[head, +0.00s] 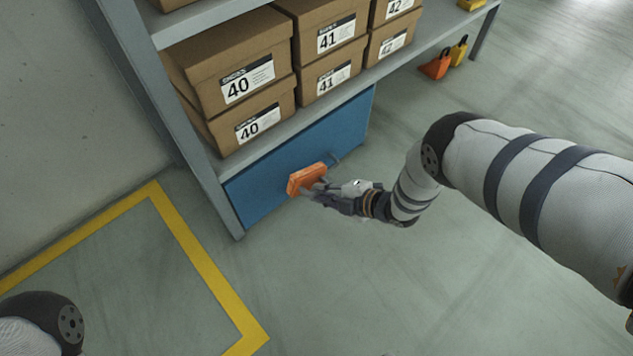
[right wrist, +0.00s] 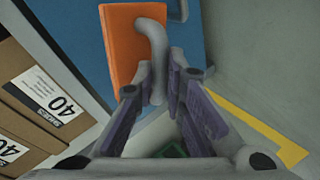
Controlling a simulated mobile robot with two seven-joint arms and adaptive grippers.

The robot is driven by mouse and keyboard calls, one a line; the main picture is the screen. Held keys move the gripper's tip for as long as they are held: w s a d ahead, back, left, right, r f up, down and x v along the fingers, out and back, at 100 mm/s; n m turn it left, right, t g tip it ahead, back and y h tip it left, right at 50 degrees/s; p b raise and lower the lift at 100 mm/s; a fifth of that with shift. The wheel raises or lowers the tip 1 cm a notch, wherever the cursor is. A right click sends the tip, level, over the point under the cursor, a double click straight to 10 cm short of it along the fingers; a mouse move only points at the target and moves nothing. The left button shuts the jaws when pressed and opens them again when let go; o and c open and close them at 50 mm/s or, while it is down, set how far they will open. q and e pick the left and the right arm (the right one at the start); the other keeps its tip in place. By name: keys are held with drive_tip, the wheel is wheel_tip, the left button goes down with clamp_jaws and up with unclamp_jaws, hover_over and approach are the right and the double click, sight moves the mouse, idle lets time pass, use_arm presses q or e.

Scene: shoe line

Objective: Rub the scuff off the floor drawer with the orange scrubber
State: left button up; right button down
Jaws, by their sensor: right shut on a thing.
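The orange scrubber (head: 305,179) is a block with a grey handle, up against or just in front of the blue floor drawer (head: 250,195). My right gripper (head: 321,188) is shut on the scrubber's handle. In the right wrist view, the fingers (right wrist: 163,82) close around the lower part of the grey handle, and the orange block (right wrist: 119,45) lies over the blue drawer front (right wrist: 75,25). I cannot tell whether the pad touches the front. No scuff shows; it may be hidden behind the scrubber. My left gripper is out of view.
A grey shelf rack (head: 205,172) with several shoe boxes (head: 228,75) stands over the drawer. The drawer's handle (head: 336,159) sticks out right of the scrubber. Yellow floor tape (head: 195,248) lies at left. Orange and yellow objects (head: 436,67) stand at the far end. The front floor is clear.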

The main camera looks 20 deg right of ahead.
drive_tip(key=s, duration=0.1)
drive_tip(key=s+d+p, duration=0.1)
drive_tip(key=s, duration=0.1)
idle(0.4)
drive_tip(key=shift+w, duration=0.1)
